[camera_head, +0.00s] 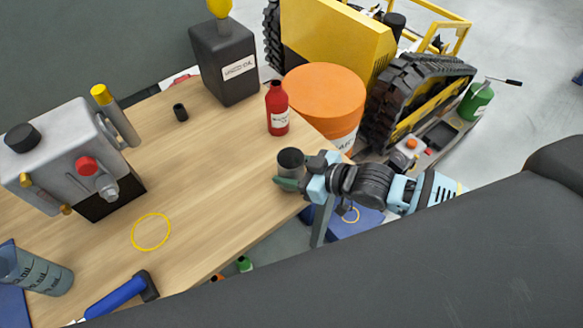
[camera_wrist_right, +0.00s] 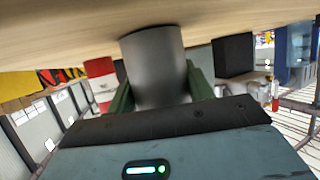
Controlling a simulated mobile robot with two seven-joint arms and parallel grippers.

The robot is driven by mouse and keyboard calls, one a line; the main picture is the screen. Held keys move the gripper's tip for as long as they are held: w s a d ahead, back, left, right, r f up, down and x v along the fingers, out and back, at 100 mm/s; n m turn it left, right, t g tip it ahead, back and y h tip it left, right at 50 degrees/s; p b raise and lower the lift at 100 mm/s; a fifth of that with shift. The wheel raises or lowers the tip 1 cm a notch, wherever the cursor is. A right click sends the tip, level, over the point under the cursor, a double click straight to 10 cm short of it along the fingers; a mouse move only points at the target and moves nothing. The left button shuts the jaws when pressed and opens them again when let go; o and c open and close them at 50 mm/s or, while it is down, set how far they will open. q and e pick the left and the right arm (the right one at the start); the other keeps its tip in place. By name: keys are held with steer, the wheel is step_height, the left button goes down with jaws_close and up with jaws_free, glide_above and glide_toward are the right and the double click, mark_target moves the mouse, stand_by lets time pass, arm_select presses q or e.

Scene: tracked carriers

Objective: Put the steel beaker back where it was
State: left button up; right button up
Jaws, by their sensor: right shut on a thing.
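The steel beaker (camera_head: 290,161) is a plain grey cylinder near the right edge of the wooden table (camera_head: 215,190). My right gripper (camera_head: 287,182) is shut on it, with green fingers on either side. The wrist view shows the beaker (camera_wrist_right: 153,65) between the fingers of the right gripper (camera_wrist_right: 160,88). I cannot tell whether its base touches the tabletop. A yellow ring (camera_head: 135,234) lies empty on the table, left of the beaker. My left gripper is not in view.
A red bottle (camera_head: 278,110) and a dark canister (camera_head: 225,65) stand at the back. A grey machine (camera_head: 65,150) stands left. A measuring jug (camera_head: 38,270) and a blue-handled tool (camera_head: 115,297) are at front left. An orange drum (camera_head: 325,95) and a tracked carrier (camera_head: 420,90) stand beyond the table.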

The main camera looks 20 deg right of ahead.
steer(key=shift+f, duration=0.1)
steer(key=o, duration=1.1)
steer(key=shift+r, duration=0.2)
steer(key=v, duration=1.2)
steer(key=shift+p, duration=0.35)
steer(key=s+a+f+m+g+h, duration=0.1)
steer(key=s+f+m+h, duration=0.5)
steer(key=s+f, duration=1.6)
steer(key=shift+s+f+m+g+h, duration=0.25)
steer(key=shift+f+m+g+h, duration=0.2)
steer(key=shift+g+h, duration=0.15)
